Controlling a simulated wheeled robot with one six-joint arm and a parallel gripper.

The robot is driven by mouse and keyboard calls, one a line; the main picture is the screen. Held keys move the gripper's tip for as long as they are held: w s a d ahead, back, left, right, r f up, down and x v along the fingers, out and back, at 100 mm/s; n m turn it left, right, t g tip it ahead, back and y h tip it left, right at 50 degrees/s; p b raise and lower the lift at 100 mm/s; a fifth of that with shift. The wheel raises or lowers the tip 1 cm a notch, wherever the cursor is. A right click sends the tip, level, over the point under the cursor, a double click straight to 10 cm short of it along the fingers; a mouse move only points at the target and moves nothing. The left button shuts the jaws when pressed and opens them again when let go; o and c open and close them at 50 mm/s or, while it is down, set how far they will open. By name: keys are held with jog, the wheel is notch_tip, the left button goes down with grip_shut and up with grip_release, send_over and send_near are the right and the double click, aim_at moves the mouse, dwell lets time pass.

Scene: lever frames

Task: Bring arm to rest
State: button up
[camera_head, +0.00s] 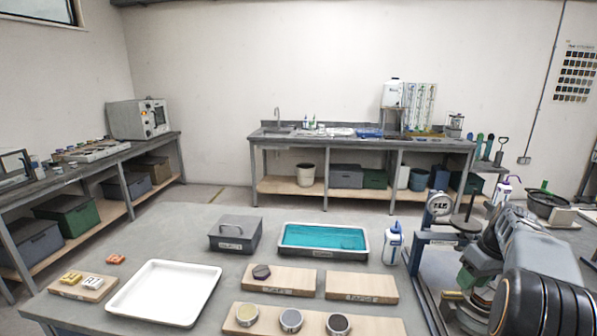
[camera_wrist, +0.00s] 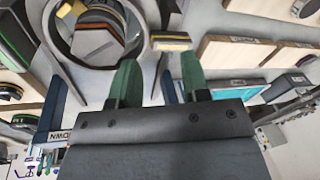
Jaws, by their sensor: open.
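My gripper (camera_wrist: 160,80) shows in the wrist view with its two green fingers apart and no object held between them. I cannot tell whether the fingers touch anything.
The grey table holds a white tray (camera_head: 152,292), a teal-filled tray (camera_head: 323,257), a lidded grey box (camera_head: 235,235), wooden boards (camera_head: 361,287), several round pots and a white-blue bottle (camera_head: 393,246). Benches (camera_head: 360,142) line the back and left walls. The table's back left is clear.

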jog(key=s+a+m+t+h+p, duration=0.1)
jog(key=s+a, duration=0.7)
jog(key=a, duration=0.5)
jog(key=s+a+m+t+h+p, duration=0.1)
jog(key=s+a, duration=0.7)
jog(key=a, duration=0.6)
jog(key=shift+s+t, duration=0.4)
